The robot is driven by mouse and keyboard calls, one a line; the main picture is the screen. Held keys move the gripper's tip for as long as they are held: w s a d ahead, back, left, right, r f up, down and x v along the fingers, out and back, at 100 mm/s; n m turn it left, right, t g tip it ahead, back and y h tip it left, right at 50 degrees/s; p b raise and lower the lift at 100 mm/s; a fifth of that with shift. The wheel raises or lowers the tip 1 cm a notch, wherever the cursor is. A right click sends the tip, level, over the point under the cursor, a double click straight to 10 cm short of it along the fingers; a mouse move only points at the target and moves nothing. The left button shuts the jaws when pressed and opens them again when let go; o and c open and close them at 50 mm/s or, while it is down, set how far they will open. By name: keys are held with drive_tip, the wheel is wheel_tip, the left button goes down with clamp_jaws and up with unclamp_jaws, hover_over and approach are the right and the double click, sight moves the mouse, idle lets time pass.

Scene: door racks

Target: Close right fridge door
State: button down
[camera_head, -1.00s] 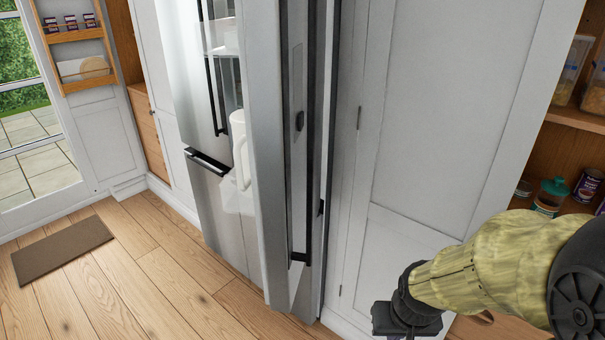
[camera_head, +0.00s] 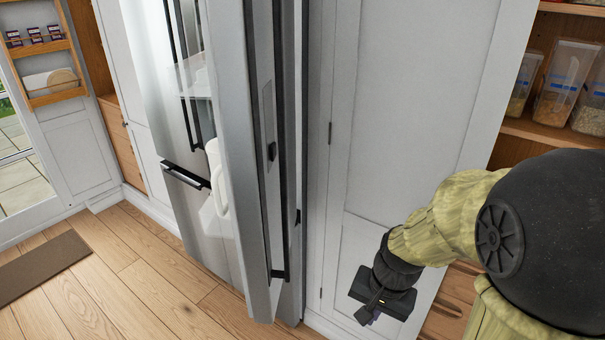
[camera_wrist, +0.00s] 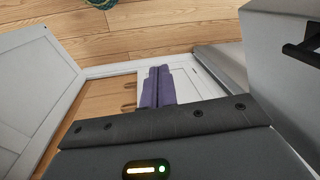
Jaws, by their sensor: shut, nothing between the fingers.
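The right fridge door (camera_head: 238,150) stands open in the head view, swung out towards me and seen nearly edge-on. Its long dark handle (camera_head: 281,240) runs down the outer side. My gripper (camera_head: 364,316) is low and to the right of the door, apart from it, in front of a white cabinet panel. In the wrist view my purple fingers (camera_wrist: 158,87) are together and empty. A grey panel with a dark handle, which looks like the door (camera_wrist: 275,60), is at the right there. The left fridge door (camera_head: 168,110) appears shut.
A white jug (camera_head: 217,178) sits inside the open door. A white cabinet panel (camera_head: 410,110) stands right of the fridge. Shelves with food containers (camera_head: 560,85) are at the far right. The wooden floor (camera_head: 130,270) is clear left of the door; a brown mat (camera_head: 45,268) lies there.

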drive_tip(key=w+a+r+m+y+p, duration=0.1)
drive_tip(key=w+r+m+y+p, duration=0.2)
drive_tip(key=r+m+p, duration=0.4)
drive_tip(key=w+a+r+m+y+p, duration=0.1)
drive_tip(key=w+r+m+y+p, duration=0.3)
drive_tip(key=r+p, duration=0.8)
wheel_tip(320, 180, up, 8)
drive_tip(key=w+m, duration=0.2)
drive_tip(key=m, duration=0.1)
drive_tip(key=shift+w+r, duration=0.25)
drive_tip(key=shift+w, duration=0.05)
drive_tip(key=w+a+f+p, duration=0.2)
drive_tip(key=a+f+p, duration=0.2)
drive_tip(key=a+f, duration=0.3)
drive_tip(key=a, duration=0.3)
drive_tip(key=shift+a+p, duration=0.4)
drive_tip(key=shift+a+f+t, duration=0.1)
drive_tip(key=shift+a+t, duration=0.1)
drive_tip(key=shift+t, duration=0.1)
